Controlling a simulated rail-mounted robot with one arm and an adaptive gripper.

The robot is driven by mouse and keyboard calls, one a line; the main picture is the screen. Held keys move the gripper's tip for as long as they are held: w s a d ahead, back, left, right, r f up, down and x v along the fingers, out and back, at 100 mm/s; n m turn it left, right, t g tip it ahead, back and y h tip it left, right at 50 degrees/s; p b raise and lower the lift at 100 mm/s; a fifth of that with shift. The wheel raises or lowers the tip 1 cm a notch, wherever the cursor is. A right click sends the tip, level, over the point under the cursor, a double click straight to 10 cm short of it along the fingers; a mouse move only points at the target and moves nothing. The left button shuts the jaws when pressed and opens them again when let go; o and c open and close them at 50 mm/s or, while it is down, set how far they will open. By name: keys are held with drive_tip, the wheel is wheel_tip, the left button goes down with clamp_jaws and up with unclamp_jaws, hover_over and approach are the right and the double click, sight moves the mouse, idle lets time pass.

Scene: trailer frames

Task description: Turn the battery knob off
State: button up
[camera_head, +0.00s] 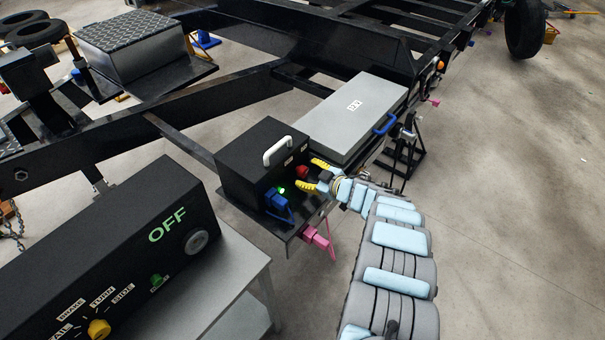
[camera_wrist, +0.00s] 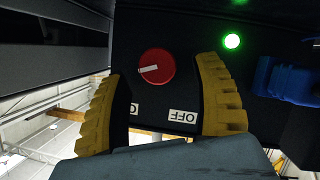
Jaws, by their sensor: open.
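The red battery knob (camera_wrist: 156,67) is on the front of a black box (camera_head: 262,150); it also shows in the head view (camera_head: 302,171). A white pointer mark on the knob points left in the wrist view. An upside-down OFF label (camera_wrist: 183,116) is beside the knob, and another label (camera_wrist: 133,109) is partly hidden by the left finger. My gripper (camera_head: 307,174) is open, with yellow fingers on either side of the knob in the wrist view (camera_wrist: 157,72). Gaps show between both fingers and the knob. I cannot tell how deep the fingertips reach.
A lit green light (camera_wrist: 232,41) and a blue connector (camera_wrist: 285,78) are on the same box face. A white handle (camera_head: 278,150) tops the box. A grey case (camera_head: 352,112) stands behind it. A pink part (camera_head: 315,238) sticks out below. A control panel reading OFF (camera_head: 168,224) is at lower left.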

sight(305, 172)
drive_tip(key=shift+b+x, duration=0.75)
drive_tip(key=shift+x, duration=0.75)
drive_tip(key=c, duration=1.2)
